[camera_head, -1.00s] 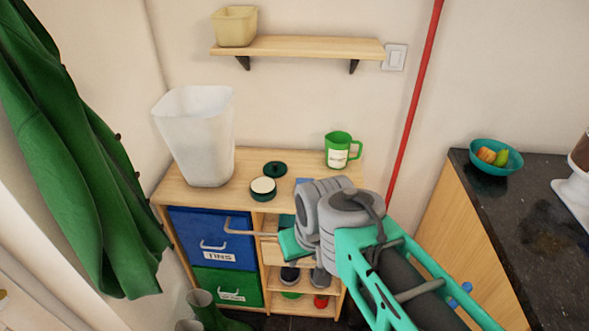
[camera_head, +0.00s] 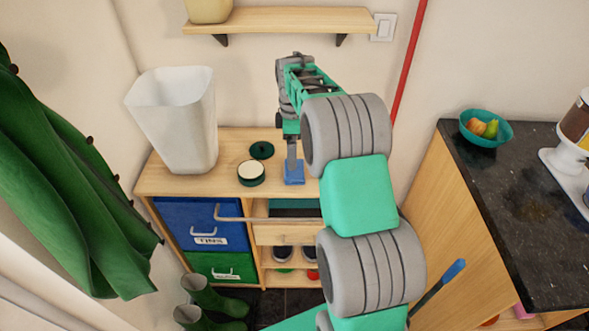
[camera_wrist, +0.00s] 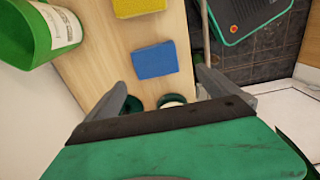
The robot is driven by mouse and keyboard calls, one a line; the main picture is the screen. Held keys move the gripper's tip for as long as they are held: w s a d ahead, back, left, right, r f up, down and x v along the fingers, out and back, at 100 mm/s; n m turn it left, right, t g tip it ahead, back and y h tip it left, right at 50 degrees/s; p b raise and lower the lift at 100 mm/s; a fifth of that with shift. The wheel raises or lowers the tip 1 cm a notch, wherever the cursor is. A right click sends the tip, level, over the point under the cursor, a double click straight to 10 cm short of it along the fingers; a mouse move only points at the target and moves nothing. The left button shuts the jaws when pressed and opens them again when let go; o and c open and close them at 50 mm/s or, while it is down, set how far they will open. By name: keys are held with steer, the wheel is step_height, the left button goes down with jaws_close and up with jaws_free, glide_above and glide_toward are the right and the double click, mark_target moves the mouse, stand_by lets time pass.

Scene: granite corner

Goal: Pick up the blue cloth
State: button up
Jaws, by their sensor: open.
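The blue cloth (camera_head: 294,179) lies flat on the wooden cabinet top, near its front edge. It looks like a small folded rectangle in the wrist view (camera_wrist: 154,61). My gripper (camera_head: 292,158) points down over the cabinet top, directly above or just behind the cloth. In the wrist view my gripper (camera_wrist: 163,88) has its two fingers wide apart with nothing between them. The cloth shows beyond the fingertips, roughly centred between them. I cannot tell the exact height of the gripper above it.
A round green tin (camera_head: 251,173) and its dark lid (camera_head: 262,149) stand just left of the cloth. A tall white bin (camera_head: 178,120) stands further left. A wooden shelf (camera_head: 260,20) hangs above.

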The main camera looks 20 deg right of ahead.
steer(key=f+p, duration=0.1)
steer(key=f, duration=0.4)
steer(key=d+f+p, duration=0.1)
steer(key=f, duration=0.2)
steer(key=shift+w+f+p, duration=0.25)
steer(key=shift+w+p, duration=0.05)
steer(key=shift+p, duration=0.05)
steer(key=c, duration=1.2)
steer(key=shift+o, duration=0.2)
steer(key=shift+r, duration=0.15)
steer(key=shift+r+b, duration=0.2)
steer(key=shift+b, duration=0.15)
step_height(320, 180, up, 2)
steer(key=shift+r+b, duration=0.2)
steer(key=shift+b, duration=0.6)
steer(key=s+r, duration=0.1)
steer(key=s+a+r+b, duration=0.1)
steer(key=s+r, duration=0.2)
steer(key=r, duration=0.1)
steer(key=shift+s+a+r, duration=0.2)
steer(key=shift+r, duration=0.05)
steer(key=s+a+r+b, duration=0.2)
steer(key=s+r+b, duration=0.1)
steer(key=s, duration=0.6)
steer(key=shift+a+r, duration=0.35)
steer(key=shift+r, duration=0.4)
